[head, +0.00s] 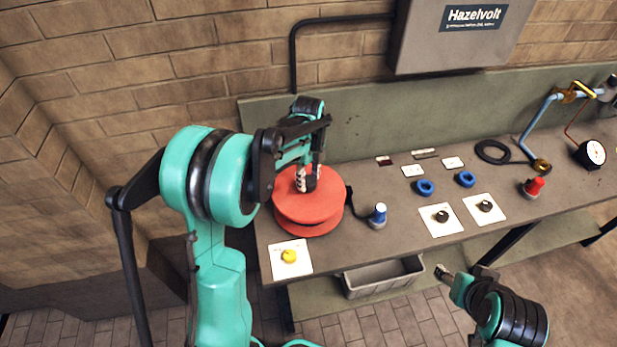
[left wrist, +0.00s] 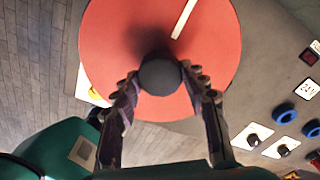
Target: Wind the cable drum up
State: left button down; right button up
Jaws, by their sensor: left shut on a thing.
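The red cable drum (head: 322,213) lies flat on the left end of the workbench. It also fills the top of the left wrist view (left wrist: 215,60), with a pale stripe on its top face. A round dark knob (left wrist: 160,76) stands up from the drum. My left gripper (head: 307,183) is above the drum, its fingers shut on the knob from both sides. The left arm hides part of the drum in the head view. My right gripper (head: 442,272) is in front of the bench, away from the drum; its fingers are too small to judge.
A blue-topped plug (head: 378,215) stands right of the drum. A yellow knob on a white plate (head: 289,258) is in front of it. Blue rings (head: 425,187), black knobs, a red knob (head: 534,186) and a gauge (head: 592,154) lie further right. A grey bin (head: 385,277) is below.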

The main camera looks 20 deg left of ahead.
pick_arm(q)
jog(key=c, duration=0.8)
grip_release()
jog(key=shift+c, duration=0.2)
notch_tip(320, 180, up, 12)
jog(key=shift+s, duration=0.1)
jog(key=s+d+f+n+t+b, duration=0.3)
jog(key=s+f+n+b, duration=0.2)
jog(key=s+n, duration=0.5)
jog(key=s+d+f+n+t+b, duration=0.3)
jog(key=s+f+n, duration=0.4)
jog(key=s+n, duration=0.3)
jog(key=shift+d+f+n+t+b, duration=0.3)
jog(key=shift+n+t+b, duration=0.35)
jog(key=shift+b, duration=0.5)
